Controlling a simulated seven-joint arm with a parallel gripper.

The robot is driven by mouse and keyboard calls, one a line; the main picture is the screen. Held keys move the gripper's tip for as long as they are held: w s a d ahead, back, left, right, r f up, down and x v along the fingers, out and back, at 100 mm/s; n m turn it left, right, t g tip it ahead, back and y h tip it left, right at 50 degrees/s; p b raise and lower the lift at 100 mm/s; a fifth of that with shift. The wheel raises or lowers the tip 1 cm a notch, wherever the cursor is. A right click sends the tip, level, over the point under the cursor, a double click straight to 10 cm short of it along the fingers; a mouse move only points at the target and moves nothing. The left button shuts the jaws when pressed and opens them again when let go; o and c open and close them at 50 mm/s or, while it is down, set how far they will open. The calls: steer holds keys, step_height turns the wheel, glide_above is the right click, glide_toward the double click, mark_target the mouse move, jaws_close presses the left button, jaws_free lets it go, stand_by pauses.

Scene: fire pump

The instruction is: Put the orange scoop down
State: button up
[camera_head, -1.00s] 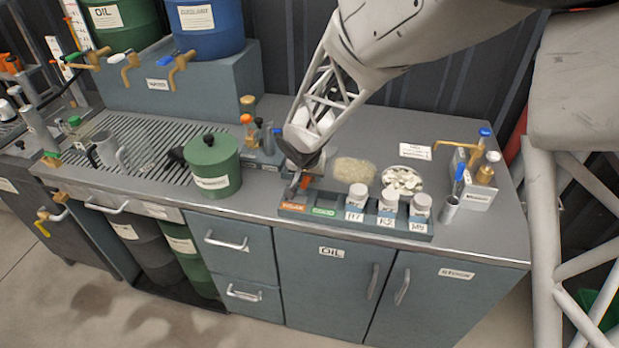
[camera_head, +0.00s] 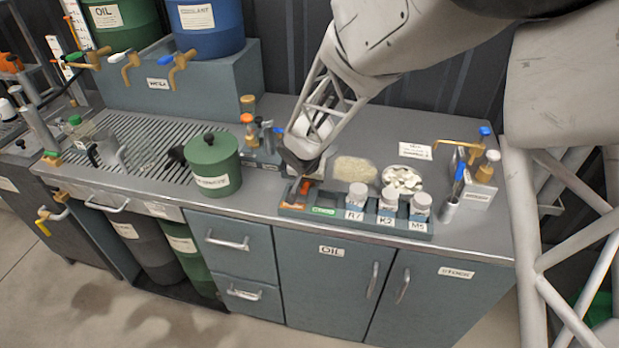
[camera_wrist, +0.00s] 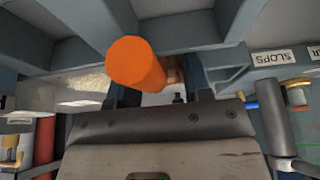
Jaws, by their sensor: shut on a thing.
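The orange scoop (camera_head: 306,186) shows as a small orange piece at the left end of the blue-grey rack (camera_head: 371,226). In the wrist view its round orange end (camera_wrist: 137,65) is large and close, in front of the fingers. My gripper (camera_head: 302,174) is shut on the scoop, over the leftmost compartment, behind the orange label. The gripper also shows in the wrist view (camera_wrist: 162,94), its fingers on both sides of the scoop. The scoop's lower part is hidden, and I cannot tell whether it touches the rack floor.
White-capped jars (camera_head: 388,203) stand in the rack's right part. A green lidded pot (camera_head: 212,165) stands to the left. Behind the rack lie a tan grainy heap (camera_head: 355,170) and a plate of white pieces (camera_head: 402,180). A holder with bottles (camera_head: 470,185) stands at the right.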

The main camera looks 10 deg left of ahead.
mark_target(306, 184)
steer(key=shift+s+f, duration=0.1)
steer(key=shift+f, duration=0.55)
steer(key=o, duration=0.9)
steer(key=shift+d+f, duration=0.1)
steer(key=shift+c, duration=0.2)
steer(key=shift+r, duration=0.2)
steer(key=shift+o, duration=0.6)
steer(key=shift+r, duration=0.55)
steer(key=v, duration=1.2)
steer(key=shift+r, duration=0.25)
